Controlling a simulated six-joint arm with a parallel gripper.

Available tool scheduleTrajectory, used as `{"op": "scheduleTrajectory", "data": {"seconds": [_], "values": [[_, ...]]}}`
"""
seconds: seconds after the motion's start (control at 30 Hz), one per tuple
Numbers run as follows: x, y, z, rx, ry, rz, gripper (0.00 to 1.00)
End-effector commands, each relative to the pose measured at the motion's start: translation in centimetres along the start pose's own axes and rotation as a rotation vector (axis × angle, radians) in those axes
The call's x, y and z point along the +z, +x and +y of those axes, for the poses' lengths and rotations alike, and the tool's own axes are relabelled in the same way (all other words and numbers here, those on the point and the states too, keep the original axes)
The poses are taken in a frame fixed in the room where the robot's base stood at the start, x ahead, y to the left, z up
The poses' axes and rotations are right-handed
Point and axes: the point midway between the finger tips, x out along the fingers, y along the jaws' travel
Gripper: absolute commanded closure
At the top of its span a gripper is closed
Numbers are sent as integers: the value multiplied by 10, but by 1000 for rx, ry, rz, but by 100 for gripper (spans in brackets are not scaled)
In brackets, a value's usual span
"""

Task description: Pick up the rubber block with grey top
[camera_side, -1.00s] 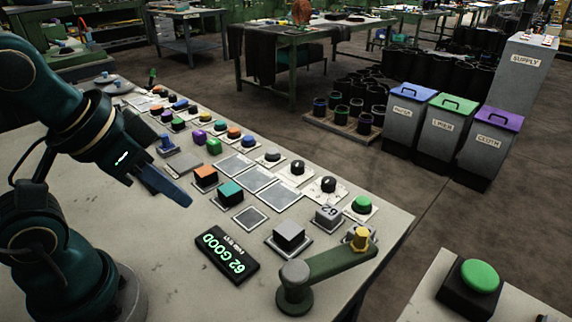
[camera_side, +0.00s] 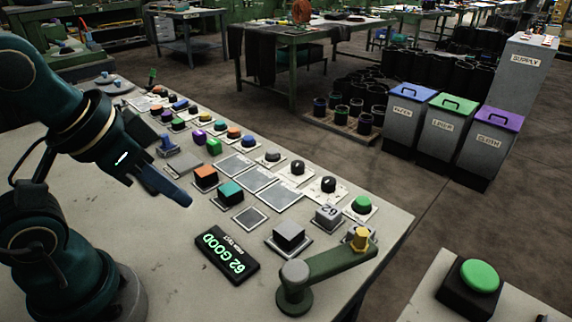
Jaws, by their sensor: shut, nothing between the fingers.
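The block with a grey top (camera_side: 289,234) sits on a square pad near the front of the table, beside the green swing arm. Its sides are dark. My gripper (camera_side: 186,201) is at the left, above the table, with its blue fingers shut and empty. It is well to the left of the grey-topped block and apart from it. A smaller grey block marked 62 (camera_side: 328,215) stands to the right of the grey-topped block.
An orange-topped block (camera_side: 205,177) and a teal-topped block (camera_side: 230,191) stand close to my gripper. A black display (camera_side: 228,255) reads "62 GOOD". A green arm with a yellow knob (camera_side: 361,239) stands beside the grey-topped block. Several empty pads, including one (camera_side: 250,217), lie between.

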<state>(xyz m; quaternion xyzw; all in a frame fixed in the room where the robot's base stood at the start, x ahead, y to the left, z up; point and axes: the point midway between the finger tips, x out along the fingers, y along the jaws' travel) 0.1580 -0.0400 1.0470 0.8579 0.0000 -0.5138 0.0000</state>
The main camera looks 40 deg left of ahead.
Motion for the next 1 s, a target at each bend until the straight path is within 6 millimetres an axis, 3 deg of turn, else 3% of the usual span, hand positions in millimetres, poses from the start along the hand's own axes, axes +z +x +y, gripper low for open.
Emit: {"op": "scheduleTrajectory", "data": {"seconds": [0.2,0.27,0.43,0.47,0.8,1.0], "values": [[0,0,0,0,0,0,100],[0,0,0,0,0,0,81],[0,0,0,0,0,0,16],[0,0,0,0,0,0,10],[-1,0,0,-1,-16,4,10],[-37,-8,1,1,-61,38,10]]}}
